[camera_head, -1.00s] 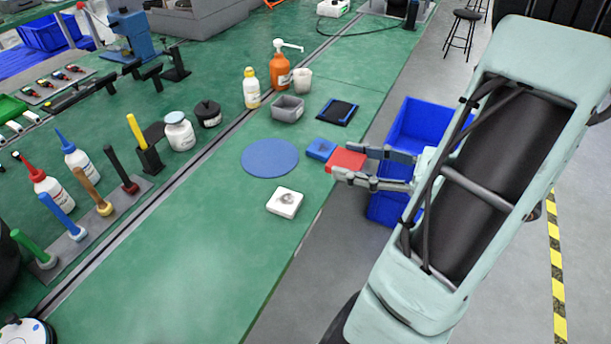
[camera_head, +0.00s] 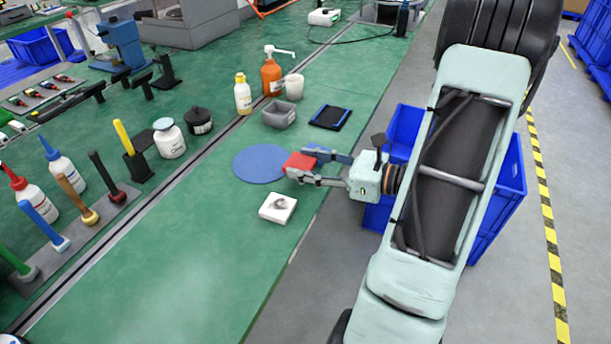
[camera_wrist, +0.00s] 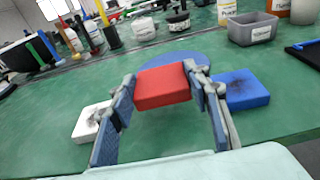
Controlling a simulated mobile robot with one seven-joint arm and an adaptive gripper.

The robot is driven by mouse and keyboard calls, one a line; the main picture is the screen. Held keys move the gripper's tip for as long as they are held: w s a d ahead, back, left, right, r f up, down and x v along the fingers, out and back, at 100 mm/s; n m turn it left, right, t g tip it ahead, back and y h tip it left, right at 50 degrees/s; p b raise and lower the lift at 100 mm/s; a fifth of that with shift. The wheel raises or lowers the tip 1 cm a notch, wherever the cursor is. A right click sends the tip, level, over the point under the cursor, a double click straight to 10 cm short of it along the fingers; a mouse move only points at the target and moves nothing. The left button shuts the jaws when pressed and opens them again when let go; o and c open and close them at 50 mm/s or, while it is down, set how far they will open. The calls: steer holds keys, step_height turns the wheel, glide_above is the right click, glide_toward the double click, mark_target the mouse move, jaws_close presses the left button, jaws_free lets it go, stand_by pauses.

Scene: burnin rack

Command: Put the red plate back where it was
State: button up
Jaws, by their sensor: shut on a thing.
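The red plate (camera_head: 299,163) is a small flat square block held between the fingers of my gripper (camera_head: 304,166). In the wrist view the red plate (camera_wrist: 163,86) sits between the two fingertips (camera_wrist: 162,85), in front of a round blue mat (camera_wrist: 176,58). In the head view the plate overlaps the right edge of the blue mat (camera_head: 256,164). A blue block (camera_head: 318,153) lies just behind my gripper and is partly hidden by it; it shows in the wrist view at the right (camera_wrist: 243,90). A white block (camera_head: 278,208) lies to the left in the wrist view (camera_wrist: 90,122).
A grey bin (camera_head: 279,115), a black-and-blue tray (camera_head: 330,116) and bottles (camera_head: 243,95) stand behind the mat. A rack of coloured-handled tools (camera_head: 70,230) is at the left. A blue crate (camera_head: 508,185) stands beyond the bench edge. The front green bench top (camera_head: 170,265) is clear.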

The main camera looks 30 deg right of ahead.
steer(key=shift+w+f+b, duration=0.15)
steer(key=shift+f+b, duration=0.15)
steer(key=shift+f, duration=1.4)
steer(key=shift+f, duration=0.2)
steer(key=o, duration=0.8)
steer(key=shift+o, duration=0.2)
steer(key=shift+r, duration=0.15)
steer(key=shift+d+r, duration=0.15)
steer(key=p+v, duration=0.1)
steer(key=v, duration=1)
steer(key=shift+s+d, duration=0.2)
steer(key=shift+s, duration=0.15)
